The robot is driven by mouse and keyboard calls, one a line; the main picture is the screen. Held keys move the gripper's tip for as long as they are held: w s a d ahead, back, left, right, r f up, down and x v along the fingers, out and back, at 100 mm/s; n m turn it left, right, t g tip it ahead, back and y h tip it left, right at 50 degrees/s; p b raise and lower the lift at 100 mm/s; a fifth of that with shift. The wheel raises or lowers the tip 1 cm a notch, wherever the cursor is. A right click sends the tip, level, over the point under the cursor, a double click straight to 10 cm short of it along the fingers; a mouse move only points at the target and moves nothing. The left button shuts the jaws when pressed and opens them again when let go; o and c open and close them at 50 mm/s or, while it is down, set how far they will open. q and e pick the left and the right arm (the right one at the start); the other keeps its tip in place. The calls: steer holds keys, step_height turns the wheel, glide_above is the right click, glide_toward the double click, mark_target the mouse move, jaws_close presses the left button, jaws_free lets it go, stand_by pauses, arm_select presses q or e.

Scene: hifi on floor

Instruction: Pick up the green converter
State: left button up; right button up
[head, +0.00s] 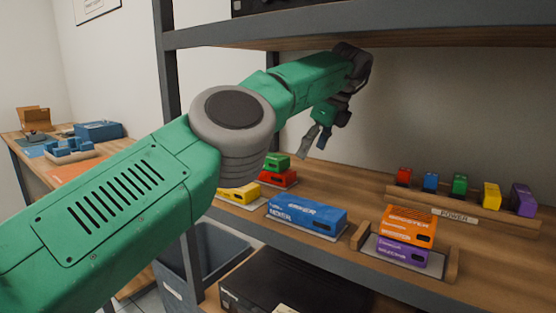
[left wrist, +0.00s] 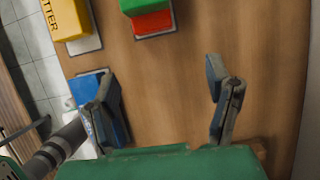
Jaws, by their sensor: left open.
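A green box (head: 277,162) lies on top of a red box (head: 280,179) on the wooden shelf, partly hidden behind my left arm. In the left wrist view the green box (left wrist: 143,5) is cut off by the top edge, with the red box (left wrist: 152,23) under it. A smaller green block (head: 459,185) stands in the row at the right behind the "POWER" label. I cannot read a converter label on either. My left gripper (head: 318,138) is open and empty above the shelf; its fingers (left wrist: 160,82) are apart from the green box. My right gripper is not in view.
A blue box (head: 307,213), a yellow box (head: 240,192) and an orange box (head: 408,226) on a purple one (head: 402,252) stand along the shelf front. An upper shelf (head: 420,28) runs overhead, with a dark post (head: 172,100) at the left. Bare wood lies below the gripper.

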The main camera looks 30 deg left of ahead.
arm_select(q)
steer(key=p, duration=0.1)
glide_toward(269, 155)
steer(key=x, duration=0.5)
steer(key=shift+w+d+f, duration=0.15)
steer(key=shift+d+f, duration=0.1)
steer(key=shift+f, duration=0.1)
steer(key=shift+a+r+p, duration=0.2)
steer(key=shift+r+p, duration=0.05)
steer(key=shift+p, duration=0.3)
steer(key=b+x, duration=0.1)
steer(key=x, duration=0.2)
steer(key=a+b+x, duration=0.1)
steer(key=b+x, duration=0.1)
steer(key=x, duration=0.1)
steer(key=shift+w+b, duration=0.1)
steer(key=shift+b, duration=0.2)
steer(key=shift+a+r, duration=0.1)
steer(key=shift+a, duration=0.1)
steer(key=shift+d+r, duration=0.2)
steer(key=shift+d, duration=0.4)
steer(key=shift+a+f, duration=0.15)
steer(key=shift+f, duration=0.05)
steer(key=shift+a+f, duration=0.15)
steer(key=shift+a, duration=0.15)
steer(key=shift+d, duration=0.3)
steer(key=c, duration=1.4)
